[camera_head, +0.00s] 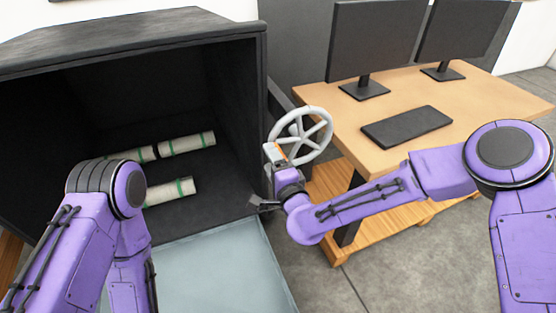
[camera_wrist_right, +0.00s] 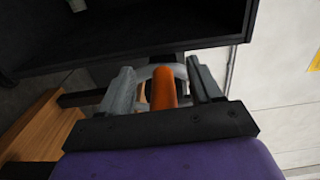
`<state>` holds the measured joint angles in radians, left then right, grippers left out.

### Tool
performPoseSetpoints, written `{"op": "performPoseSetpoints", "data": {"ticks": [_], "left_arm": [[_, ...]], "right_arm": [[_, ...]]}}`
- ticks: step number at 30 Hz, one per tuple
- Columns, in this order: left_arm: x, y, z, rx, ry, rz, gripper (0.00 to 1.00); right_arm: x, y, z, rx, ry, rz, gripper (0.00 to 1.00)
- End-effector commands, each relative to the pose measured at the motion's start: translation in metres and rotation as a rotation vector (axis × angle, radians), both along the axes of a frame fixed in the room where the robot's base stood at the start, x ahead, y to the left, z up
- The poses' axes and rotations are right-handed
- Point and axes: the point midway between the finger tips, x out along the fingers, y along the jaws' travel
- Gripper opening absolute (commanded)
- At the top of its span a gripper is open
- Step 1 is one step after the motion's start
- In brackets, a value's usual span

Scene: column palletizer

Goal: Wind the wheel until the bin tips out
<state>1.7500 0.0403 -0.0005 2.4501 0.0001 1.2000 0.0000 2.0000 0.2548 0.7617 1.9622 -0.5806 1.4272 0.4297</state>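The grey spoked wheel (camera_head: 318,133) stands upright at the right side of the dark bin (camera_head: 232,110). Its orange handle (camera_wrist_right: 163,88) shows between the fingers of my right gripper (camera_wrist_right: 163,86) in the wrist view. The fingers stand apart with a gap on each side of the handle. In the head view my right gripper (camera_head: 277,155) is at the wheel's lower left rim. The bin's front is open, and several pale rolls with green bands (camera_head: 187,143) lie inside it. My left arm is in front of the bin, and its gripper is out of sight.
A wooden desk (camera_head: 480,105) with two monitors (camera_head: 375,40) and a black keyboard-like slab (camera_head: 406,127) stands to the right of the wheel. A pale blue-grey panel (camera_head: 215,270) lies below the bin's opening. Grey floor is clear at lower right.

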Motion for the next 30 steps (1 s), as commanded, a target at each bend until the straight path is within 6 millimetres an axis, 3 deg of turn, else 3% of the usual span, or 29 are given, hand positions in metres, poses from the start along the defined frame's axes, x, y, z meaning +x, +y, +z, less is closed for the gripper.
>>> {"op": "performPoseSetpoints", "data": {"ticks": [16, 30], "left_arm": [[0.0, 0.0, 0.0, -0.001, -0.001, 0.0, 0.39], [0.0, 0.0, -0.009, -0.001, -0.001, 0.0, 0.39]], "right_arm": [[0.0, -0.003, -0.001, 0.001, 0.001, -0.007, 0.64], [-0.059, -0.028, -0.002, 0.001, 0.001, -0.008, 0.64]]}}
